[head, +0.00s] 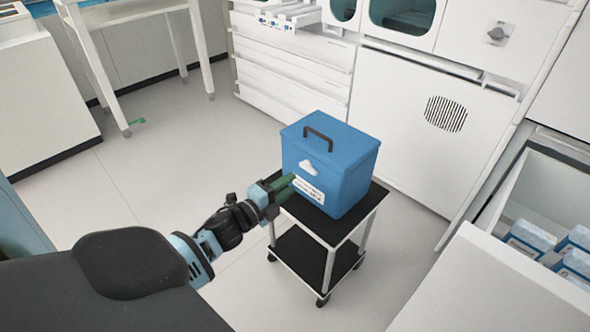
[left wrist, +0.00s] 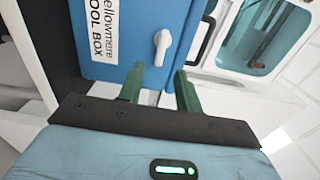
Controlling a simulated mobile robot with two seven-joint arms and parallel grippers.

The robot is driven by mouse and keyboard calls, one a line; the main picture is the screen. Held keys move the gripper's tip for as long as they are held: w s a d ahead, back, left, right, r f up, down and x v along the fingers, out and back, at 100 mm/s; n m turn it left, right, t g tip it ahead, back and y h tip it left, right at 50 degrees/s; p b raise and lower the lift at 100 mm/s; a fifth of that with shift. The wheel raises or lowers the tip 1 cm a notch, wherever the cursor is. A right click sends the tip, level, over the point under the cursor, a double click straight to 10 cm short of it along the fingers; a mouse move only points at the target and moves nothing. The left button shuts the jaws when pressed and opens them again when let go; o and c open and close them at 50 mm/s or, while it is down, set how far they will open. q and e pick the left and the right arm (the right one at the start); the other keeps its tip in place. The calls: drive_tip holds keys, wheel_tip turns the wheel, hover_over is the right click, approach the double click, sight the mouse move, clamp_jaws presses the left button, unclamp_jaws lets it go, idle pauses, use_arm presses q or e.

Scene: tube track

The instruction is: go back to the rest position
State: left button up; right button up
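My left gripper (head: 288,187) reaches in from the left, in front of the blue cool box (head: 328,158). Its two green fingers also show in the left wrist view (left wrist: 159,72), apart and with nothing between them. The box, also in the left wrist view (left wrist: 118,18), has a shut lid, a dark handle on top, a white latch and a white label. It stands upright on the black top of a small wheeled cart (head: 362,205). I cannot tell whether the fingertips touch the box. My right gripper is not in view.
White cabinets with drawers (head: 290,75) and a vented panel (head: 425,120) stand behind the cart. An open drawer (head: 545,190) with blue-and-white packs is at the right. A white table (head: 145,12) stands at the back left.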

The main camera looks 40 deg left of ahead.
use_arm(q)
drive_tip(key=shift+s, duration=0.6)
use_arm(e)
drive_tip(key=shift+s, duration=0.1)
